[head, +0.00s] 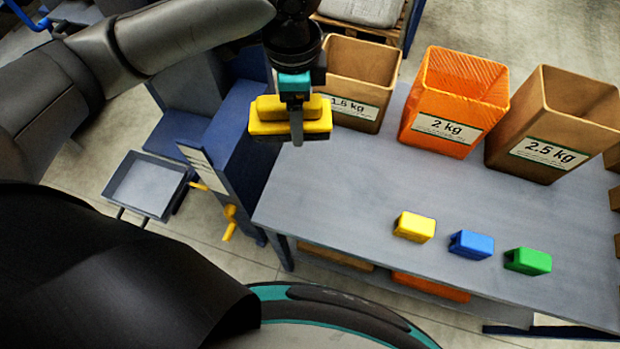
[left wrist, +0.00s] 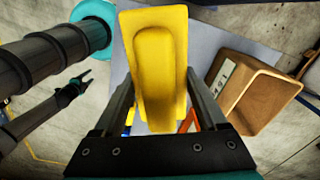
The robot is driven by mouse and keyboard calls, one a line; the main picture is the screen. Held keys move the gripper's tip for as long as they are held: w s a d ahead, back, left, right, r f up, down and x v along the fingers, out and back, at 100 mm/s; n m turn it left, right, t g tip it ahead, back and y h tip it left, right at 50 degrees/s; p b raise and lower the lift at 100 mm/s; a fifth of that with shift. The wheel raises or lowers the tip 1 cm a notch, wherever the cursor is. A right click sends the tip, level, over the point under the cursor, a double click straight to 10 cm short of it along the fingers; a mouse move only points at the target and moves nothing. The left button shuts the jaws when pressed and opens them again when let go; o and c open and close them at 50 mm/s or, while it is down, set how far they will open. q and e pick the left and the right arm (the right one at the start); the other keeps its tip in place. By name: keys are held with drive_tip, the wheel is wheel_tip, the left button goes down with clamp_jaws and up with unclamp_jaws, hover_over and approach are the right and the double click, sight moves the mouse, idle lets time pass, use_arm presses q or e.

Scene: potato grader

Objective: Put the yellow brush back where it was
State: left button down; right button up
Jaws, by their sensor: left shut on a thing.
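The yellow brush (head: 264,116), a yellow block-shaped body with a darker underside, hangs in my left gripper (head: 297,120) at the upper middle of the head view. My left gripper is shut on it, above the far left corner of the grey table (head: 330,205), with a gap below the brush. In the left wrist view the brush (left wrist: 158,50) fills the space between the fingers. My right gripper (left wrist: 86,80) shows small at the left of the left wrist view, empty, its fingers apart.
A 1.5 kg box (head: 358,62), an orange 2 kg box (head: 440,135) and a 2.5 kg box (head: 530,165) stand along the table's back. Yellow (head: 414,227), blue (head: 471,244) and green (head: 528,261) blocks lie near its front. A blue machine (head: 225,135) stands left.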

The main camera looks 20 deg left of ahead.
sight(313, 125)
use_arm(q)
drive_tip(key=shift+s+d+r+m+p, duration=0.1)
drive_tip(key=shift+d+m+p, duration=0.1)
drive_tip(key=shift+m, duration=0.35)
drive_tip(key=shift+d+m+p, duration=0.15)
drive_tip(key=shift+m+p, duration=0.05)
drive_tip(key=shift+m, duration=0.35)
drive_tip(key=m, duration=0.1)
drive_tip(key=d+m+p, duration=0.1)
drive_tip(key=m, duration=0.1)
drive_tip(key=shift+s+f+m, duration=0.15)
drive_tip(key=shift+f+m, duration=0.05)
drive_tip(key=shift+m, duration=0.1)
drive_tip(key=m+p, duration=0.1)
drive_tip(key=m, duration=0.2)
drive_tip(key=shift+s+d+f+p, duration=0.1)
drive_tip(key=shift+s+d+p, duration=0.05)
drive_tip(key=shift+d+p, duration=0.2)
drive_tip(key=m, duration=0.1)
drive_tip(key=m+p, duration=0.1)
drive_tip(key=m, duration=0.2)
drive_tip(key=shift+s+d+f, duration=0.3)
drive_tip(key=shift+d, duration=0.05)
wheel_tip(313, 125, down, 20)
drive_tip(key=b, duration=0.3)
drive_tip(key=shift+b, duration=0.3)
drive_tip(key=shift+f, duration=0.1)
unclamp_jaws()
drive_tip(key=shift+f, duration=0.1)
